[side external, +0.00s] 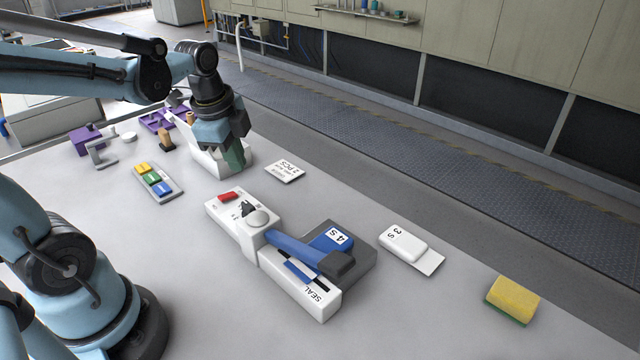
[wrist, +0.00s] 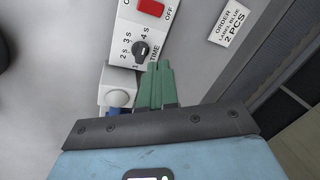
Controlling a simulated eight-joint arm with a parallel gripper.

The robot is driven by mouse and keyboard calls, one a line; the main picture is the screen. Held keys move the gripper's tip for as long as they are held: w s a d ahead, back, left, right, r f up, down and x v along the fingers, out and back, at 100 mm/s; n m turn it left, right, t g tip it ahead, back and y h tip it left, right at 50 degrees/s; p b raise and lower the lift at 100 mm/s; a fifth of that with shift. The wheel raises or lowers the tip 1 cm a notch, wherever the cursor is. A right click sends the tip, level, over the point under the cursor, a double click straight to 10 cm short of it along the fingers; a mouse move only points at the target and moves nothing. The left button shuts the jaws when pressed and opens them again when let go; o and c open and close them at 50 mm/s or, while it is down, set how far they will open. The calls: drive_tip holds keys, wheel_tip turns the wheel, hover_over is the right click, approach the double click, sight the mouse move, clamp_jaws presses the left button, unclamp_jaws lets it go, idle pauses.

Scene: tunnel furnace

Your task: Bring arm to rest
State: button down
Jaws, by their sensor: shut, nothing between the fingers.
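My gripper (side external: 233,158) has green fingers and points down at the far side of the table, above and in front of a white bin-like object (side external: 208,158). In the wrist view its fingers (wrist: 157,78) are together with nothing between them. The rest of my arm reaches in from the left in the side view. In the wrist view the fingertips lie close to the dial end of the sealer in the picture; the side view shows the gripper apart from it.
A white sealer (side external: 252,235) with a blue lever stands mid-table. Around it are an order card (side external: 285,171), a coloured label strip (side external: 156,182), a white "3 S" block (side external: 404,243), a yellow sponge (side external: 513,297) and purple items (side external: 86,138). The right front tabletop is mostly clear.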

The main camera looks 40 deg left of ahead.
drive_tip(key=d+n+t, duration=0.1)
drive_tip(key=d+n, duration=0.1)
drive_tip(key=n, duration=0.1)
drive_tip(key=s+d+n+t, duration=0.1)
drive_tip(key=d+n, duration=0.2)
drive_tip(key=d+r+n+t, duration=0.1)
drive_tip(key=d+n+t, duration=0.1)
drive_tip(key=n, duration=0.2)
drive_tip(key=shift+s+d+h, duration=0.25)
drive_tip(key=shift+s+h, duration=0.05)
drive_tip(key=shift+s+d+n+t, duration=0.1)
drive_tip(key=shift+d+n+t, duration=0.3)
drive_tip(key=shift+n, duration=0.5)
drive_tip(key=shift+d, duration=0.1)
